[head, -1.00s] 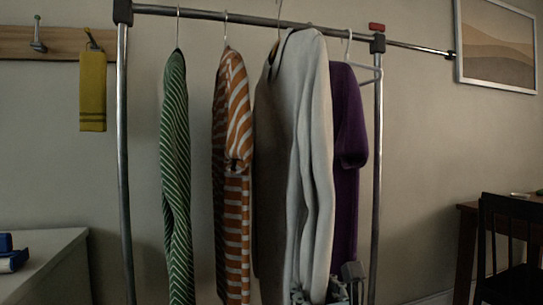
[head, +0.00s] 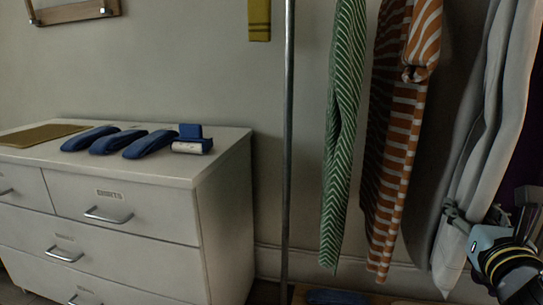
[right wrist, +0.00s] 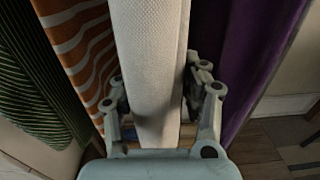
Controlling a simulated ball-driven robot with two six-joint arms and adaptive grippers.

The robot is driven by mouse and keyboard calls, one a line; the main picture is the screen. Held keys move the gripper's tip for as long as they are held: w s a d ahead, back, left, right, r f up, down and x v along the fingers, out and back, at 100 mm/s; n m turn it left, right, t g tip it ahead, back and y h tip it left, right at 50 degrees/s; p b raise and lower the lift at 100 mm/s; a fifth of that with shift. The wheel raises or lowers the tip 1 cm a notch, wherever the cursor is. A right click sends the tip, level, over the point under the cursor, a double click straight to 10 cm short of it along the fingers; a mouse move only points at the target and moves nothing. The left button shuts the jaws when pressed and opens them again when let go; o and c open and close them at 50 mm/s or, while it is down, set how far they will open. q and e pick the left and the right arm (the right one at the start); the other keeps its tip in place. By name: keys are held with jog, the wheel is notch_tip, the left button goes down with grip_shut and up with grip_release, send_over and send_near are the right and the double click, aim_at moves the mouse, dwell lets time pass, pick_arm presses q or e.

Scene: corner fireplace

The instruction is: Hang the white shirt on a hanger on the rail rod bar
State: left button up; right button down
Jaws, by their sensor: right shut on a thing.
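The white shirt (head: 485,130) hangs at the right of the head view, to the right of the orange striped shirt. Its top, its hanger and the rail bar are out of view now. My right gripper (head: 462,220) is at the lower part of the white shirt. In the right wrist view the white shirt (right wrist: 150,60) runs between the two fingers of my right gripper (right wrist: 155,88), which is shut on it. My left gripper is not in view.
A green striped shirt (head: 343,130) and an orange striped shirt (head: 392,150) hang left of the white one. A purple garment (right wrist: 245,60) hangs close on its right. A rack post (head: 288,150) and a white dresser (head: 225,165) with blue objects (head: 150,143) stand left.

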jog(key=v, duration=0.5)
jog(key=x, duration=0.6)
jog(key=shift+w+r, duration=0.15)
jog(key=shift+w, duration=0.15)
pick_arm(q)
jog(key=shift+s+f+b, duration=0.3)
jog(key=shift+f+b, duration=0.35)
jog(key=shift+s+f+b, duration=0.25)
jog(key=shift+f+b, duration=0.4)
jog(key=shift+b, duration=0.05)
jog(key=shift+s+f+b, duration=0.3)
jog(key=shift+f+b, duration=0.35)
pick_arm(e)
jog(key=shift+w+d+f, duration=0.25)
jog(key=shift+w+f, duration=0.5)
jog(key=shift+w, duration=0.15)
jog(key=shift+w+d+f, duration=0.2)
jog(key=shift+w+f, duration=0.6)
jog(key=shift+w, duration=0.1)
